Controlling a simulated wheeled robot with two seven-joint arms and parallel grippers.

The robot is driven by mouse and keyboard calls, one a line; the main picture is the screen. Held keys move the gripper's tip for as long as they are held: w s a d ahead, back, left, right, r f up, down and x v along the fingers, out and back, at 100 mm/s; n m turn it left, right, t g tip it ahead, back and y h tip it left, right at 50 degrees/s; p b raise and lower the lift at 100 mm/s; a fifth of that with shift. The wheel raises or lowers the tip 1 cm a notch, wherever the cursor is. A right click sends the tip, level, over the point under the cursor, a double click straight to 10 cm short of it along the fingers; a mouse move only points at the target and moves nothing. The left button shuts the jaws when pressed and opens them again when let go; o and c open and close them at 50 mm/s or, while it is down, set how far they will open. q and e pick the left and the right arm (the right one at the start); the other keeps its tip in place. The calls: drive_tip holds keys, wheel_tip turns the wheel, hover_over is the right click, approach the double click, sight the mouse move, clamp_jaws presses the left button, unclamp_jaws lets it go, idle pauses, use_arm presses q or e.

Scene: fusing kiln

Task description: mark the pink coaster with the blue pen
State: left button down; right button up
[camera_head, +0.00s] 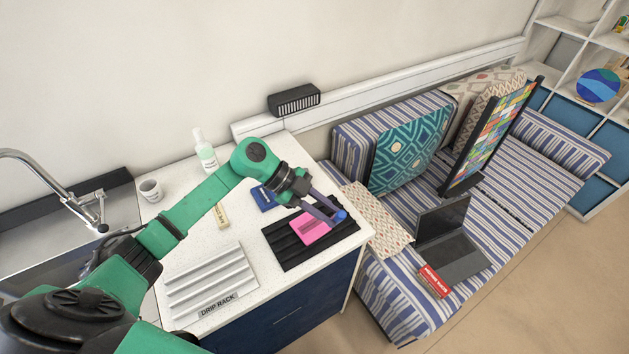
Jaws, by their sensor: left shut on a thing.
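The pink coaster (308,231) lies on a black ribbed mat (285,252) near the right end of the white counter. My left gripper (326,209) is over the far right part of the coaster, with its purple fingers shut on the blue pen (340,215). Only a small blue end of the pen shows, and the fingers hide the rest. I cannot tell whether the pen touches the coaster, or whether the coaster bears a mark. My right gripper is not in view.
A white drip rack (212,282) stands left of the mat. A tan block (221,216), a dark blue box (263,197), a bottle (204,150) and a cup (150,190) are on the counter (185,238). A sink is at the left and a striped bench (400,300) at the right.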

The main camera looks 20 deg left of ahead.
use_arm(q)
drive_tip(key=f+n+b, duration=0.1)
drive_tip(key=w+a+f+n+t+b, duration=0.1)
drive_tip(key=f+b, duration=0.1)
drive_tip(key=a+f+t+b, duration=0.1)
drive_tip(key=b, duration=0.1)
drive_tip(key=shift+w+a+f+n, duration=0.1)
drive_tip(key=shift+w+f+n, duration=0.05)
drive_tip(key=shift+n, duration=0.25)
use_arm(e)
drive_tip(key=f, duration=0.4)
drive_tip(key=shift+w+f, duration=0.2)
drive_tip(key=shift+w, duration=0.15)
use_arm(q)
drive_tip(key=shift+t, duration=0.3)
drive_tip(key=c, duration=1.3)
unclamp_jaws()
clamp_jaws()
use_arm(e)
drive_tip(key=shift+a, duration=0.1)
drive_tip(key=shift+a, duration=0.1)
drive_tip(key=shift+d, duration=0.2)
